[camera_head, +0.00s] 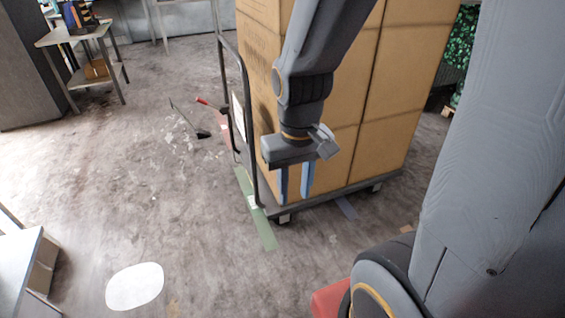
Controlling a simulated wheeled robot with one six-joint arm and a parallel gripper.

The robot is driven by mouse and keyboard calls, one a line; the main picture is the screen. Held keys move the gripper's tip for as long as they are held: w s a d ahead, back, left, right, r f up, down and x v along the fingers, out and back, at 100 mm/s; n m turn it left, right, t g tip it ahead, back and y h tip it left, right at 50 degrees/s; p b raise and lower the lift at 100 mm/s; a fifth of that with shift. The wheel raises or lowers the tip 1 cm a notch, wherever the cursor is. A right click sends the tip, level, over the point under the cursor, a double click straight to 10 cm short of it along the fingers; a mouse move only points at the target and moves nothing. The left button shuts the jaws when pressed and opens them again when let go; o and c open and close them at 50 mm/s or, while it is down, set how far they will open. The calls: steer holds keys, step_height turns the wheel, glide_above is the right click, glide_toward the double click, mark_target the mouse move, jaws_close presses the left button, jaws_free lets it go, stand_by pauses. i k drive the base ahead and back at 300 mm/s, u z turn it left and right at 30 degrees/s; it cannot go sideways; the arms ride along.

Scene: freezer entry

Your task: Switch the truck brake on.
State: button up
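The truck is a platform trolley with a dark flat deck (335,199) and an upright tubular push handle (246,140) at its left end. Large stacked cardboard boxes (390,120) load it. A small red-tipped lever (203,101) sticks out left of the push handle; I cannot tell whether it is the brake or which way it is set. My gripper (294,200) points down in front of the boxes, right of the push handle. Its two blue fingers stand apart with nothing seen between them. The arm hides part of the boxes.
Green tape (263,230) marks the floor by the trolley's near left corner. A thin dark tool (203,134) lies among pale debris to the left. A metal side table (75,38) stands at the back left. A white patch (135,287) lies on open floor in front.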

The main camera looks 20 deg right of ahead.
mark_target(199, 100)
steer(key=u, duration=0.7)
steer(key=i, duration=4.9)
steer(key=z, duration=4.15)
